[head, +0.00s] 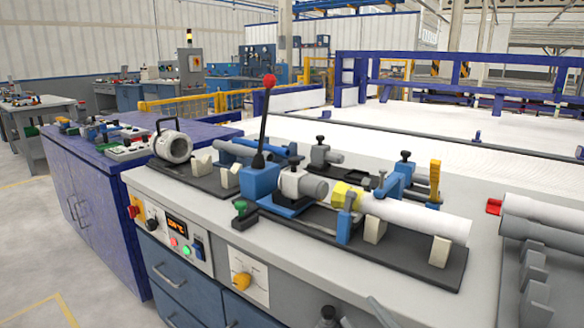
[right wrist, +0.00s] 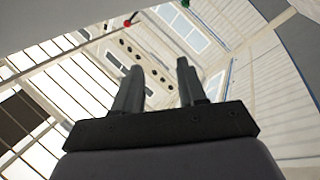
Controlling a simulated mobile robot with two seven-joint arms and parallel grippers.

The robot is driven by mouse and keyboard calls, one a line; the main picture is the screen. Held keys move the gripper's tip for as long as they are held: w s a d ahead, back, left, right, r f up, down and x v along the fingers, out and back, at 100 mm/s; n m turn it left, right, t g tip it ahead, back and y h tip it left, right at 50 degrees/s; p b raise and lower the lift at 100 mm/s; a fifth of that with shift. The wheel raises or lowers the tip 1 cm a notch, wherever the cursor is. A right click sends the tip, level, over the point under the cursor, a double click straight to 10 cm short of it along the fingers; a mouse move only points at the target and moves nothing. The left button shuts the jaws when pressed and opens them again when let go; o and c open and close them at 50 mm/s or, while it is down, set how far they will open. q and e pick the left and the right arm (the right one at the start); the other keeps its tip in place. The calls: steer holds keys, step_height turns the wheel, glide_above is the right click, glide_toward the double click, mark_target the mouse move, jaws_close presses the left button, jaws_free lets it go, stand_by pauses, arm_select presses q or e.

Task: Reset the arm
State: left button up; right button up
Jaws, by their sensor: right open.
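My right gripper (head: 364,317) shows only by its grey fingertips at the bottom edge of the head view, in front of the workbench. In the right wrist view its two fingers (right wrist: 158,88) stand apart with nothing between them, and the roof and walls of the hall lie behind them. The rest of the right arm is out of the head view. My left gripper is in neither view.
The workbench (head: 480,195) carries a fixture with a white pipe (head: 415,215), a yellow fitting (head: 346,196) and a tall red-knobbed lever (head: 264,115). A blue cabinet (head: 85,190) stands left; open floor lies at lower left.

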steer(key=s+d+f+m+g+h+b, duration=0.1)
steer(key=s+d+f+m+g+h, duration=0.25)
steer(key=f, duration=0.55)
steer(key=s+d+f+m+g+h, duration=0.1)
steer(key=s+f+m+g+h, duration=0.1)
steer(key=s+f+m, duration=0.55)
steer(key=s+d+f+m+g+h+b, duration=0.1)
steer(key=s+d+f+g+h, duration=0.15)
steer(key=f, duration=0.75)
arm_select(q)
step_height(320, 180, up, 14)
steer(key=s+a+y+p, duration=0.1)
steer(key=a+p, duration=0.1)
steer(key=p, duration=1.8)
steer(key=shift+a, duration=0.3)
arm_select(e)
step_height(320, 180, up, 16)
steer(key=s+d, duration=0.1)
steer(key=d, duration=0.1)
steer(key=shift+s, duration=0.2)
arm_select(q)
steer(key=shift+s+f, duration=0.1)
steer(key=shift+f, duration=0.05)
arm_select(e)
steer(key=shift+f, duration=0.1)
